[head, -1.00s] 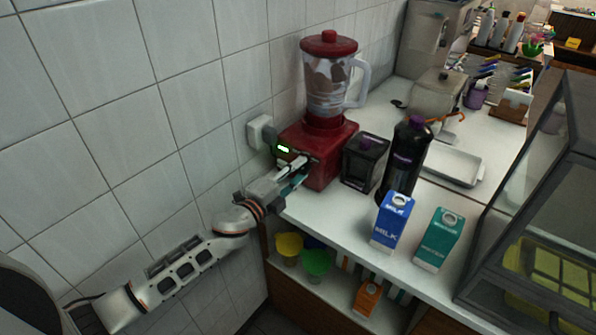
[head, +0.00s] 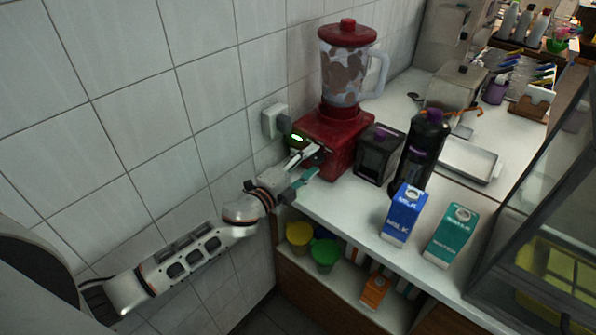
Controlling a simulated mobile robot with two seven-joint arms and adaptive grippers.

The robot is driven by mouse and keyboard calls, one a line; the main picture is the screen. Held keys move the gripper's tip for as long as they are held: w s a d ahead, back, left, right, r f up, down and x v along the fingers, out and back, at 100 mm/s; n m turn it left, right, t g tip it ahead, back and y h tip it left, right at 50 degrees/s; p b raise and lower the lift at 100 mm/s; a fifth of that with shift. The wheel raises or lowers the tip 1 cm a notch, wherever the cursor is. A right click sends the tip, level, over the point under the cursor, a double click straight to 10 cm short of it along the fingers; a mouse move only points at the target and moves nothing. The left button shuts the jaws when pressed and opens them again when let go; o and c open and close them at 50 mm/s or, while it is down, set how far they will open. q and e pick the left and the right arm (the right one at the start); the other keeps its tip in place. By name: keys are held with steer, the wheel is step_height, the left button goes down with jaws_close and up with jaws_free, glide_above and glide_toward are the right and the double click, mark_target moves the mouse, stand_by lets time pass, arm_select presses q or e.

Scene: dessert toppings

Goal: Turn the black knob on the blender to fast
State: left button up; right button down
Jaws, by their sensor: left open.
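The red blender (head: 338,132) stands on the white counter against the tiled wall, with its clear jar (head: 346,75) and red lid on top. Brown pieces show inside the jar. A small green lit display (head: 297,138) is on the front of the base. My left gripper (head: 314,164) is open at the front of the base, just below the display, its fingers spread. I cannot make out the black knob; the gripper covers that part of the base. My right gripper is not in view.
A dark container (head: 379,153), a black bottle (head: 421,150), a blue milk carton (head: 404,215) and a teal carton (head: 451,235) stand right of the blender. A socket (head: 274,121) is on the wall at left. Cups sit on the shelf below.

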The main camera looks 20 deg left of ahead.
arm_select(q)
steer(key=v, duration=1.1)
steer(key=shift+s, duration=0.2)
steer(key=shift+r, duration=0.1)
steer(key=s+d+f+n+g+y, duration=0.2)
steer(key=s+f+n+g+y, duration=0.2)
steer(key=s+f+n, duration=1.3)
steer(key=s+f+g, duration=0.2)
steer(key=s+f, duration=0.2)
steer(key=f, duration=0.3)
steer(key=shift+s+d+f, duration=0.2)
steer(key=shift+d+f, duration=0.05)
steer(key=shift+f, duration=0.15)
